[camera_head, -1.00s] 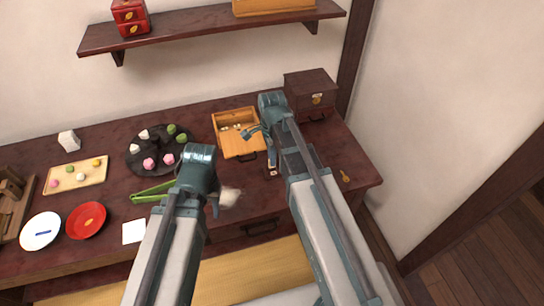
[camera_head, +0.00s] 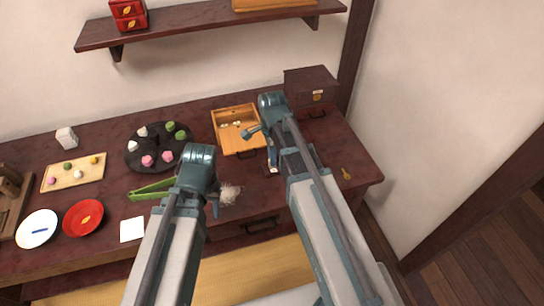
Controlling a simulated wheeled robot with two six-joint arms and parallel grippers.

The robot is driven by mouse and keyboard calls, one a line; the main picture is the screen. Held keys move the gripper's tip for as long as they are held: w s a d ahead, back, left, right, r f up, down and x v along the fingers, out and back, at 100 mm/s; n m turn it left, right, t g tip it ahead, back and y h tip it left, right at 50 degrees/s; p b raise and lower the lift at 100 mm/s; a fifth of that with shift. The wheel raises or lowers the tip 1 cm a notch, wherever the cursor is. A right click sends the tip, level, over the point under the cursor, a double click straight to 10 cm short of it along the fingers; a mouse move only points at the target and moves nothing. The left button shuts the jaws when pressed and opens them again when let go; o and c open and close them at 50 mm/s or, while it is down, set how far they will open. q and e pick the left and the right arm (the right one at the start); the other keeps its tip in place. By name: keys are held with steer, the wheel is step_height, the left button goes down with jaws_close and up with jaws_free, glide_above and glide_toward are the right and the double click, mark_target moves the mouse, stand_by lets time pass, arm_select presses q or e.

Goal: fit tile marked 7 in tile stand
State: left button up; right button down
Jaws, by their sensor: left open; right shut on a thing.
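My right gripper (camera_head: 270,158) is over the right part of the dark table, in front of the open wooden box. It is shut on a small pale tile (camera_head: 271,170), of which only a sliver shows low by the fingers. Its mark is too small to read. The arm hides much of this spot, and I cannot make out the tile stand clearly. My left gripper (camera_head: 214,204) is open, low over the table's front part, beside a pale bristly whisk (camera_head: 231,193). I cannot tell whether they touch.
A wooden box (camera_head: 240,144) with small pale pieces stands behind the grippers. A dark chest (camera_head: 311,85) is back right, a brass key (camera_head: 346,174) front right. Left are green tongs (camera_head: 152,194), a black sweets plate (camera_head: 133,160), a red dish (camera_head: 71,225) and a white card (camera_head: 132,229).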

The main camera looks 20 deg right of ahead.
arm_select(q)
steer(key=shift+f+b, duration=0.4)
steer(key=shift+f, duration=0.1)
arm_select(e)
steer(key=shift+f, duration=0.5)
steer(key=c, duration=0.8)
jaws_free()
arm_select(q)
steer(key=shift+r, duration=0.1)
arm_select(e)
steer(key=shift+r, duration=0.15)
arm_select(q)
step_height(320, 180, up, 14)
steer(key=p, duration=1.4)
arm_select(e)
step_height(320, 180, up, 14)
arm_select(q)
steer(key=shift+f, duration=0.2)
arm_select(e)
steer(key=shift+f, duration=0.2)
steer(key=s+a+n, duration=0.5)
steer(key=s+n, duration=0.2)
steer(key=n, duration=0.3)
steer(key=s+a+n+h, duration=0.1)
steer(key=s+a+n, duration=0.4)
steer(key=n, duration=0.6)
steer(key=shift+s+a, duration=0.2)
steer(key=shift+s, duration=0.95)
